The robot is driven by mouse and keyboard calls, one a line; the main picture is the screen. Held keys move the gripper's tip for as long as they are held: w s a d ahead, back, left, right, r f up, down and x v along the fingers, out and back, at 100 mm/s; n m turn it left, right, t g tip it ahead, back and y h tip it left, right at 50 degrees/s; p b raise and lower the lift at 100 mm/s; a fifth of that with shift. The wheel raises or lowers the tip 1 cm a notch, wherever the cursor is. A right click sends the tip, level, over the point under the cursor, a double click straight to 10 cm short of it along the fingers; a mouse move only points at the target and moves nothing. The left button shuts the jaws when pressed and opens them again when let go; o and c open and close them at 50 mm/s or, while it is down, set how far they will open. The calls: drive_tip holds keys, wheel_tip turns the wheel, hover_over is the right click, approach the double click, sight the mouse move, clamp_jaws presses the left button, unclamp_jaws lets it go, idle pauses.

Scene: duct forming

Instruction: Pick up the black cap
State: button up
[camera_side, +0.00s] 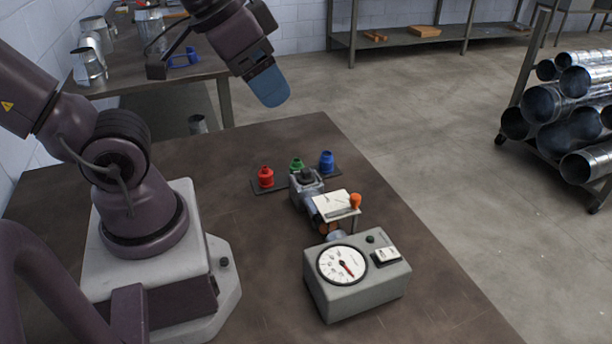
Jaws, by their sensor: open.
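My gripper (270,92), with a blue end, hangs high at the top centre, above the back of the table and well apart from everything on it. It is open, and I see nothing held in it. A small dark piece (307,174) sits on top of the grey metal fixture in the middle of the table; it may be the black cap, but it is too small to tell. Red (266,177), green (296,164) and blue (327,162) bottle-shaped pieces stand on a dark strip behind and beside the fixture.
A grey box with a round dial (343,265) stands in front of the fixture. A light plate with an orange knob (355,201) lies between them. The brown table (250,285) is clear to the left of the box. A rack of metal ducts (560,105) stands far right.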

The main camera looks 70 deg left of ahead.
wheel_tip(320, 180, down, 7)
drive_tip(key=w+d+m+g, duration=0.2)
drive_tip(key=w+g, duration=0.1)
drive_tip(key=g, duration=0.1)
drive_tip(key=m+g+y, duration=0.2)
drive_tip(key=m+y, duration=1.1)
drive_tip(key=m, duration=0.3)
approach(306, 170)
drive_tip(key=d, duration=0.4)
drive_tip(key=shift+s+d+r, duration=0.2)
drive_tip(key=shift+d+r, duration=0.1)
drive_tip(key=shift+w+a+r, duration=0.1)
drive_tip(key=shift+w+a, duration=0.05)
drive_tip(key=shift+a, duration=0.1)
drive_tip(key=x, duration=1.2)
drive_tip(key=shift+w+a+r, duration=0.1)
drive_tip(key=shift+a+r, duration=0.15)
drive_tip(key=shift+a, duration=0.2)
drive_tip(key=c, duration=1)
